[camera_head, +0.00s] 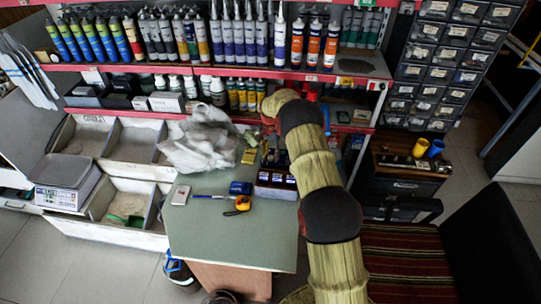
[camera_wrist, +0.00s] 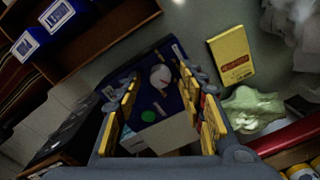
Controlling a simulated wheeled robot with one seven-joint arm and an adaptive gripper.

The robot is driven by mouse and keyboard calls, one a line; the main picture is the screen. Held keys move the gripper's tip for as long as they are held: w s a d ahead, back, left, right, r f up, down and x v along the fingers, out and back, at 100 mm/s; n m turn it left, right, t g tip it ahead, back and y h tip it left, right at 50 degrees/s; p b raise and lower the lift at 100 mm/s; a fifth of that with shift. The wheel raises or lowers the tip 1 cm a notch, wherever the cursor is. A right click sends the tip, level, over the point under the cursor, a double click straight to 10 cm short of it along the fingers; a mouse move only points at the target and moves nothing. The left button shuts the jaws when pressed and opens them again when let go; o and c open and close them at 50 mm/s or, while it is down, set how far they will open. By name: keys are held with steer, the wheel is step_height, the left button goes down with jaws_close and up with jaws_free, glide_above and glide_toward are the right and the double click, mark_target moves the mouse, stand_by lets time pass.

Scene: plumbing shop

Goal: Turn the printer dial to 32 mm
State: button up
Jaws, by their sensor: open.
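The printer (camera_wrist: 172,98), a dark blue body with a pale front, shows between my gripper's fingers in the wrist view. Its dial (camera_wrist: 160,75) is a round white disc with a small reddish mark; I cannot read any numbers on it. A green round spot (camera_wrist: 148,116) is near the dial on the same face. My gripper (camera_wrist: 159,82) is open, its yellow-padded fingers on either side of the dial. I cannot tell whether they touch it. In the head view my arm reaches to the back of the green table and hides most of the printer and gripper.
A yellow box (camera_wrist: 231,57) lies beside the printer. A brown divided holder with blue packs (camera_wrist: 58,14) stands on its other side. The green table (camera_head: 220,235) holds a tape measure (camera_head: 243,202) and a blue object (camera_head: 240,187); its front is clear. Crumpled plastic (camera_head: 202,140) lies behind.

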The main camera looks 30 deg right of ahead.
mark_target(270, 156)
step_height(270, 156, up, 12)
steer(key=shift+f, duration=0.15)
stand_by(0.7)
steer(key=s+a+f+n+g, duration=0.1)
steer(key=s+a+f+n, duration=0.2)
steer(key=s, duration=0.4)
steer(key=s+a+r+n+t, duration=0.2)
steer(key=s+a+r, duration=0.4)
steer(key=s+r, duration=0.3)
steer(key=s+a+r+n+t+b, duration=0.1)
steer(key=s+a+r+n, duration=0.3)
steer(key=s+r, duration=0.6)
steer(key=s+a+r+n+t, duration=0.3)
steer(key=s+a+r, duration=0.5)
steer(key=s, duration=1.1)
steer(key=shift+s+a+r+n+t, duration=0.3)
steer(key=shift+r+n, duration=0.1)
steer(key=shift+r, duration=0.7)
